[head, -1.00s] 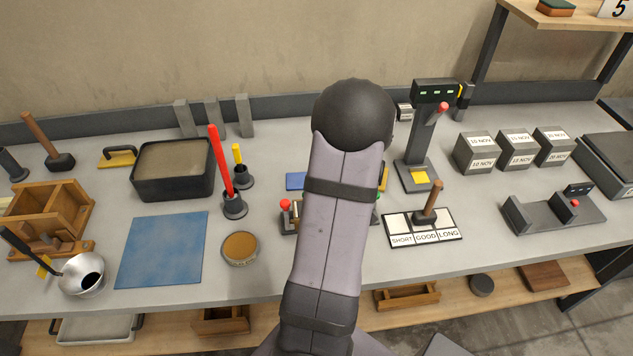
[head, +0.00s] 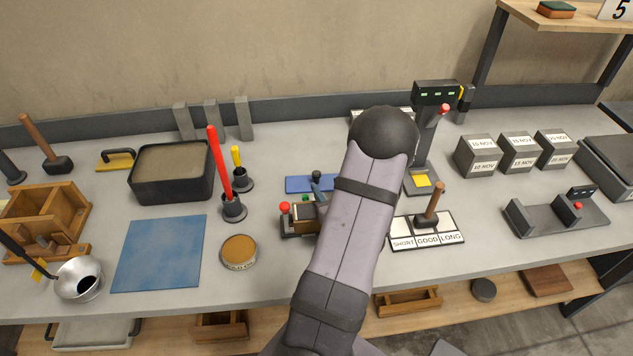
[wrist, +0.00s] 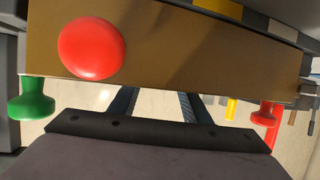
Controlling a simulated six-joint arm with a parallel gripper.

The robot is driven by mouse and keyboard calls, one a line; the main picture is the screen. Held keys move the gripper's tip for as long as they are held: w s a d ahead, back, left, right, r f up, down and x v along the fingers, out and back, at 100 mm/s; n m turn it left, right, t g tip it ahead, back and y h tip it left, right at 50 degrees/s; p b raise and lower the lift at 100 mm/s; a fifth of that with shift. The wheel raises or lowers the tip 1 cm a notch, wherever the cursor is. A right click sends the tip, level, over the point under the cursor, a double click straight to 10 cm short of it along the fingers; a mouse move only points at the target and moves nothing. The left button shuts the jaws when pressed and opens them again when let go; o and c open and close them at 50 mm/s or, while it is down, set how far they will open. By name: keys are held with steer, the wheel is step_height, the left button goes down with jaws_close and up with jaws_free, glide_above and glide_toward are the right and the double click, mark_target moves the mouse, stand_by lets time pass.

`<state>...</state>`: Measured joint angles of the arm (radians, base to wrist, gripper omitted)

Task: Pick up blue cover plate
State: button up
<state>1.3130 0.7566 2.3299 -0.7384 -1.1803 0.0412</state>
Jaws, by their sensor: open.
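A small flat blue plate (head: 298,184) with a dark knob-like piece at its right lies on the bench behind the red-knobbed fixture (head: 300,219); my arm hides what is to its right. A larger flat blue sheet (head: 160,253) lies at the left front of the bench. My gripper is mostly hidden behind my arm in the head view. In the wrist view, two dark fingers of my gripper (wrist: 158,104) stand apart, partly hidden by a brown block with a red knob (wrist: 91,48). Nothing is seen between them. No blue plate shows in the wrist view.
Left of the fixture stand a red-handled tool (head: 219,160) in a holder and a round brown-topped tin (head: 238,252). To the right are a mallet on the SHORT/GOOD/LONG board (head: 400,242) and a tall instrument (head: 428,140).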

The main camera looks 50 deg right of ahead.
mark_target(318, 175)
steer(key=shift+w+d+f, duration=0.15)
steer(key=shift+w+d, duration=0.1)
steer(key=shift+w, duration=0.2)
steer(key=shift+w+d+p, duration=0.25)
steer(key=shift+w+p, duration=0.25)
steer(key=shift+w, duration=0.05)
steer(key=shift+p+x, duration=0.75)
steer(key=shift+x, duration=1.25)
steer(key=shift+c, duration=0.6)
jaws_close()
